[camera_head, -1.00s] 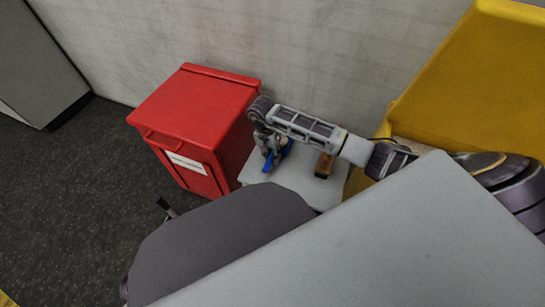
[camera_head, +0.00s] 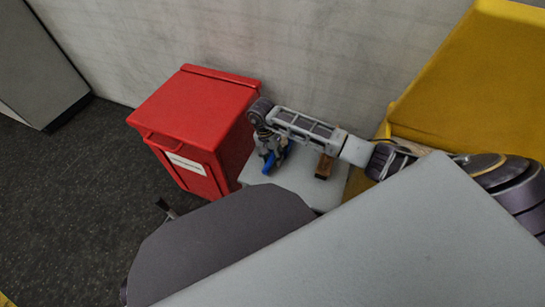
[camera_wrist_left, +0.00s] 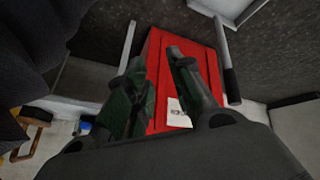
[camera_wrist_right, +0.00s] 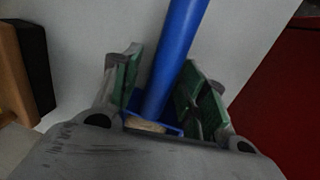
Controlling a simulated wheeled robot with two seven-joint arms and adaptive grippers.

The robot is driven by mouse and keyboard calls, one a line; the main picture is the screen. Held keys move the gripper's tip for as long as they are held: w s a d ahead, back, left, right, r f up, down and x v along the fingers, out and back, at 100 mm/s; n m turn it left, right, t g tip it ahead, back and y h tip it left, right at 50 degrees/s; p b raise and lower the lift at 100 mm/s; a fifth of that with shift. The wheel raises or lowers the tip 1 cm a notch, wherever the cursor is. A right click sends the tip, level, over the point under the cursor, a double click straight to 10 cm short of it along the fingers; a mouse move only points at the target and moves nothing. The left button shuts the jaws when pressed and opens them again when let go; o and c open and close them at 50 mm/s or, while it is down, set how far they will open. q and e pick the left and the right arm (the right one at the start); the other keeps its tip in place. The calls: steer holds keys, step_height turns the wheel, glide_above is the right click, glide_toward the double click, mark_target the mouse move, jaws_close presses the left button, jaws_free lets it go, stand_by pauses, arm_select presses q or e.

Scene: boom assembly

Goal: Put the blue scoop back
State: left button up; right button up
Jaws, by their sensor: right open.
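The blue scoop (camera_head: 268,164) is on the pale grey surface (camera_head: 322,193) beside the red box, partly hidden by my right gripper (camera_head: 268,146). In the right wrist view its long blue handle (camera_wrist_right: 176,50) runs between the open fingers of my right gripper (camera_wrist_right: 160,62). The fingers stand apart on either side of it; contact is not clear. Its blue lower end shows close to the palm, with a tan patch there. My left gripper (camera_wrist_left: 156,60) is open and empty, with the red box (camera_wrist_left: 155,75) beyond its fingers.
The red box (camera_head: 190,110) with a white label stands left of the pale surface. A brown and black block (camera_head: 324,165) is to the scoop's right. A yellow container (camera_head: 470,90) is at the right, and a wall is behind.

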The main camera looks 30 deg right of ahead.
steer(key=shift+r, duration=0.1)
steer(key=shift+w+r+p, duration=0.15)
steer(key=shift+r+p, duration=0.2)
steer(key=shift+r, duration=0.35)
step_height(320, 180, up, 2)
steer(key=shift+w+a+r+p, duration=0.15)
steer(key=shift+p, duration=0.2)
arm_select(q)
step_height(320, 180, up, 7)
steer(key=a+g+y+p, duration=0.1)
steer(key=a+p, duration=0.1)
steer(key=shift+s+r+m, duration=0.15)
steer(key=shift+s+m, duration=0.15)
steer(key=shift+s, duration=0.05)
arm_select(e)
step_height(320, 180, up, 8)
steer(key=w, duration=0.1)
steer(key=shift+w+a, duration=0.15)
steer(key=shift+a, duration=0.3)
steer(key=shift+a, duration=0.1)
